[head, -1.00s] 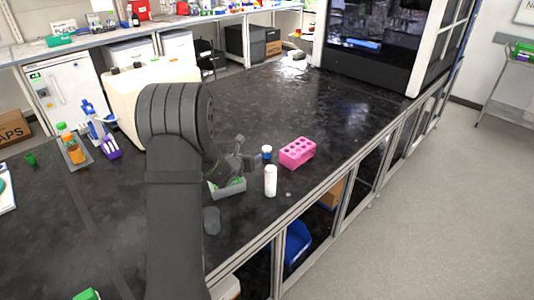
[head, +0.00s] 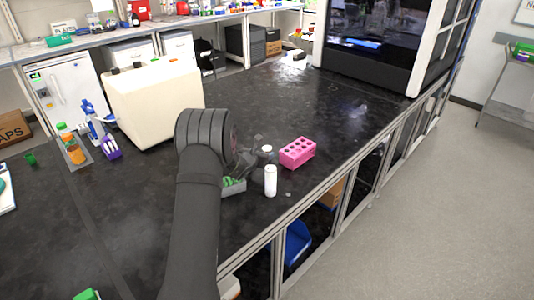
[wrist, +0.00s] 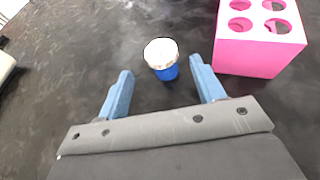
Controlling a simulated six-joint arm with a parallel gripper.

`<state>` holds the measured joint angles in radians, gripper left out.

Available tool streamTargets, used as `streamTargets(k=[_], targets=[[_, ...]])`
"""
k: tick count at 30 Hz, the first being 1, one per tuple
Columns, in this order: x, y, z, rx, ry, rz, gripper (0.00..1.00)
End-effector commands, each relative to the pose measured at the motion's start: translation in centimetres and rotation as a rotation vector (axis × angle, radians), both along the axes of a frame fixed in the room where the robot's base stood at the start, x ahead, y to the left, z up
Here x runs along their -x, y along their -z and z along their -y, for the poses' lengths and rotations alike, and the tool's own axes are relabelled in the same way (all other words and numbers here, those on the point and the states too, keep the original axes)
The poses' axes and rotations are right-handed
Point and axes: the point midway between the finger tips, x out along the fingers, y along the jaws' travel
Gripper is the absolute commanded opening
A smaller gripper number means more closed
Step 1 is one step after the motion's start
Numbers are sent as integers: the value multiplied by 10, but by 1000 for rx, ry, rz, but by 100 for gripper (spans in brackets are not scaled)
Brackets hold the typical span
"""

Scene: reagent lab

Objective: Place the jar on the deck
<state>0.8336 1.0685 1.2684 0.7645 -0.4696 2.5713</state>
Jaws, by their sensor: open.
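The jar (wrist: 163,60) is small and blue with a white lid. It stands upright on the black bench, just ahead of and between my gripper's fingertips in the wrist view. In the head view, the jar's white lid (head: 267,148) shows while my gripper (head: 258,157) hides most of its body. My gripper (wrist: 160,67) is open, with one blue finger to each side of the jar's near side and bare gaps between. A large instrument (head: 372,68) with a dark front window stands at the back right; I cannot tell whether its inside is the deck.
A pink rack with round holes (wrist: 259,38) stands close right of the jar. A white bottle (head: 270,181) stands in front of it. A grey tray with green contents (head: 233,187) is partly behind my arm. The bench towards the instrument is clear.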

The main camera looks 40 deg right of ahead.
Motion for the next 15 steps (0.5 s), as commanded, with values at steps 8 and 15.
streamTargets(k=[8,15], targets=[[-5,12,22,1,3,1,62],[-14,22,44,1,1,0,62]])
